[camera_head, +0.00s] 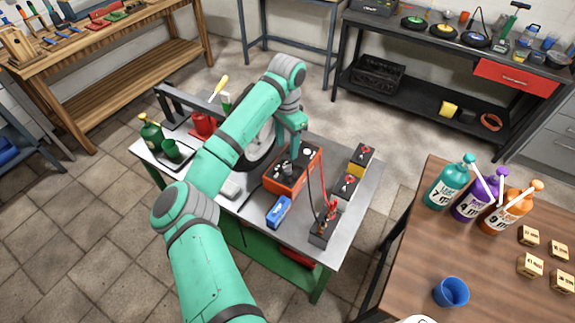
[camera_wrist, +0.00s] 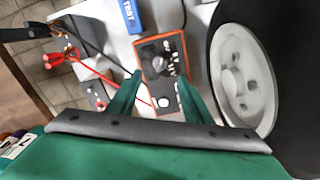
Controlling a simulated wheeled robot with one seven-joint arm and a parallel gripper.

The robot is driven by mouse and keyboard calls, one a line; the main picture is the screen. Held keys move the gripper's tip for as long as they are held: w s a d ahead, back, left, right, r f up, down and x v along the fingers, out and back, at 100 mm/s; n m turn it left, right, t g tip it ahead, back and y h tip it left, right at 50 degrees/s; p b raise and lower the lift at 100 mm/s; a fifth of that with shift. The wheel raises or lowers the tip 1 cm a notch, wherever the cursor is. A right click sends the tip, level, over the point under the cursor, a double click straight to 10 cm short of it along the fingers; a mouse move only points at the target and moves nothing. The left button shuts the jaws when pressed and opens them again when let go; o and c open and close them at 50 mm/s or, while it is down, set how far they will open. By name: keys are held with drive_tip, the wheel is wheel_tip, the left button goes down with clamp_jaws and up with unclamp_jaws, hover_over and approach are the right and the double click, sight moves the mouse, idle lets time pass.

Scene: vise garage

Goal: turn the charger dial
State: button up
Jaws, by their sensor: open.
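The charger (camera_head: 281,184) is an orange-red box with a dark top panel, standing on the metal workbench. Its grey-black dial (camera_head: 288,168) sits on that panel. The charger (camera_wrist: 182,48) is also in the upper middle of the wrist view, with the dial (camera_wrist: 164,66) amid white marks. A white round part (camera_wrist: 163,102) is on the same face. My gripper (camera_head: 296,146) is over the end of the charger with the white round part. In the wrist view my gripper (camera_wrist: 160,82) is open, one green finger on each side of the charger. Contact with the dial cannot be told.
A wheel (camera_wrist: 235,75) with a black tyre stands close beside the charger. Batteries (camera_head: 344,186) and red clamps (camera_head: 331,210) with cables lie to the right. A blue box (camera_head: 279,211) is near the bench's front. A brown table (camera_head: 412,250) with bottles stands at right.

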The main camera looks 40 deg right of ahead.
sight(287, 166)
wheel_tip(287, 166, down, 11)
drive_tip(key=shift+r, duration=0.2)
idle(0.4)
drive_tip(key=c, duration=1.1)
drive_tip(key=shift+o, duration=0.2)
drive_tip(key=shift+m, duration=0.3)
drive_tip(key=m, duration=0.5)
drive_tip(key=shift+m, duration=0.3)
drive_tip(key=m, duration=0.5)
drive_tip(key=shift+m, duration=0.4)
